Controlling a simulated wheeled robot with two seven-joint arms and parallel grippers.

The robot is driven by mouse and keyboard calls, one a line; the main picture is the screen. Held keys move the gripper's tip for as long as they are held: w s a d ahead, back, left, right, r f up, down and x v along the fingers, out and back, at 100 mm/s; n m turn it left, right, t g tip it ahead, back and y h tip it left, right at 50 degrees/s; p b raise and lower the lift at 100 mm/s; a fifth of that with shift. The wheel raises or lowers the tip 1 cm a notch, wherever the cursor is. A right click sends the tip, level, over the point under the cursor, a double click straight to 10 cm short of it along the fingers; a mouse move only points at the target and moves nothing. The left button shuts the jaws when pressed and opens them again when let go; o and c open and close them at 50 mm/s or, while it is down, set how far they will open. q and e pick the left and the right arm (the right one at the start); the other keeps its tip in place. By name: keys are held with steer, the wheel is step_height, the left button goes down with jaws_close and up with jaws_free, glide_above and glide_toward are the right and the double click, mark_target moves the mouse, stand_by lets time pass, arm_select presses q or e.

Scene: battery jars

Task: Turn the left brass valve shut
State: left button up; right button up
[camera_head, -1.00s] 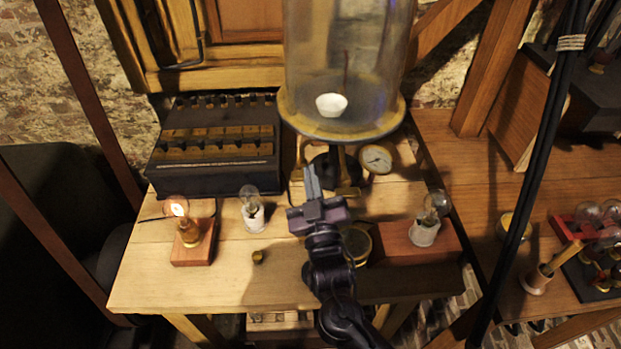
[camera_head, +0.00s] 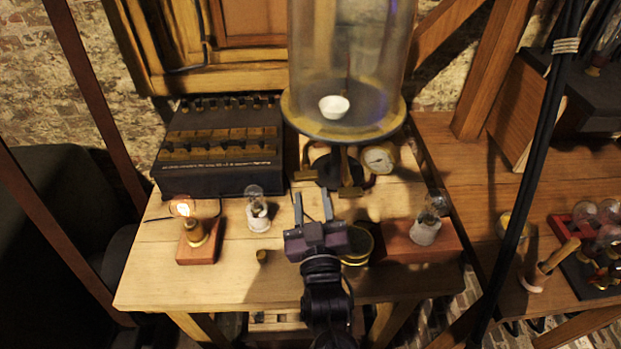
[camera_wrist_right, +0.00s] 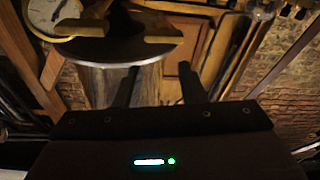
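The left brass valve (camera_head: 305,175) is below the glass bell jar (camera_head: 345,70), on the left side of its stand. Its handle lies roughly crosswise in the head view. The right brass valve (camera_head: 350,191) is beside the stand's foot. My right gripper (camera_head: 312,206) is open and empty, its two fingers apart and pointing at the stand, just in front of the left valve. I see no contact. The wrist view shows the open fingers (camera_wrist_right: 158,86) with brass parts above them, one of them a flat brass bar (camera_wrist_right: 160,34). My left gripper is out of view.
A pressure gauge (camera_head: 378,158) is right of the stand. A lit bulb on a wooden block (camera_head: 198,245), an unlit bulb (camera_head: 256,212), a round brass item (camera_head: 357,246) and a red-brown block (camera_head: 400,243) stand nearby. A black box (camera_head: 220,178) is at back left.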

mark_target(307, 179)
steer(key=o, duration=0.5)
steer(key=w+m, duration=0.1)
steer(key=w+m+g+h, duration=0.1)
steer(key=shift+w+a+f, duration=0.2)
steer(key=shift+w+a, duration=0.1)
steer(key=shift+a, duration=0.1)
steer(key=shift+c, duration=0.2)
steer(key=shift+o, duration=1)
steer(key=shift+w+g, duration=0.3)
steer(key=w+p, duration=0.1)
steer(key=w, duration=0.6)
steer(key=shift+f+p, duration=0.1)
steer(key=shift+p, duration=0.25)
